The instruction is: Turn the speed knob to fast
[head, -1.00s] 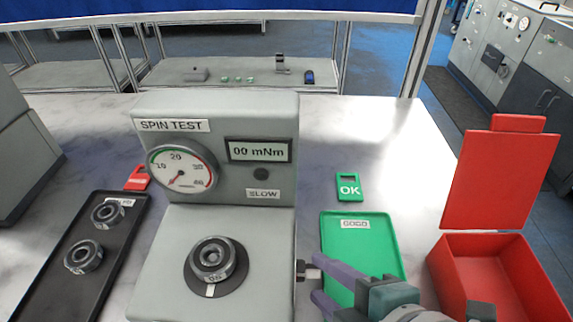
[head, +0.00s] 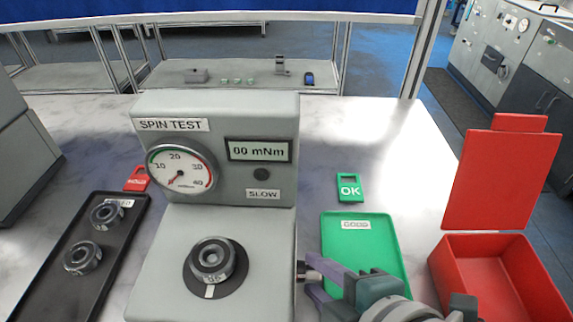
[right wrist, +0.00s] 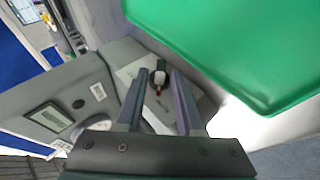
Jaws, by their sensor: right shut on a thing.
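The grey SPIN TEST machine (head: 217,180) stands in the middle of the head view. Its readout (head: 258,150) shows 00 mNm, and a SLOW label (head: 263,194) is below it. The speed knob (head: 307,271) sticks out of the machine's right side; in the right wrist view the knob (right wrist: 159,77), dark with a white face and a red mark, lies between the fingers. My right gripper (head: 317,277) is shut on this knob, reaching in from the lower right; it also shows in the right wrist view (right wrist: 156,85). My left gripper is out of view.
A bearing (head: 211,258) sits on the machine's spindle. A black tray (head: 112,237) with two bearings is at the left. A green GOOD tray (head: 392,240), a green OK tag (head: 349,187) and an open red bin (head: 480,240) are at the right. A red tag (head: 137,179) lies left.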

